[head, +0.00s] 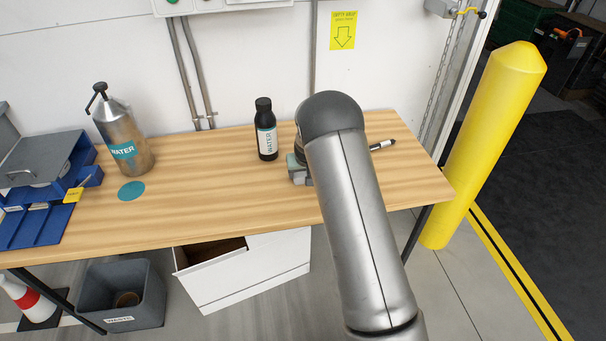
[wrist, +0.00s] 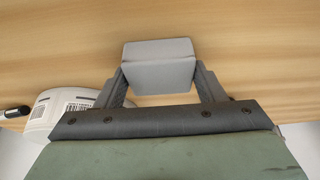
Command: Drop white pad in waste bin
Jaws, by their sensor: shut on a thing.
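The white pad (wrist: 158,68), a pale grey-white block, is between the two fingers of my gripper (wrist: 160,82) in the wrist view. The fingers are shut on its sides. Wood tabletop shows behind it; I cannot tell whether it touches the table. In the head view my arm hides most of the gripper, over the right half of the table, and I cannot make out the pad there. The waste bin (head: 146,301), grey with a white label, stands on the floor below the table's front left. A brown round thing lies inside it.
On the table (head: 215,205) stand a black water bottle (head: 266,140), a steel pump can (head: 125,140) and a blue tray (head: 40,222). A white roll (wrist: 62,112) and a pen (wrist: 14,112) lie near my gripper. A white open box (head: 265,270) is under the table; a yellow post (head: 480,150) stands right.

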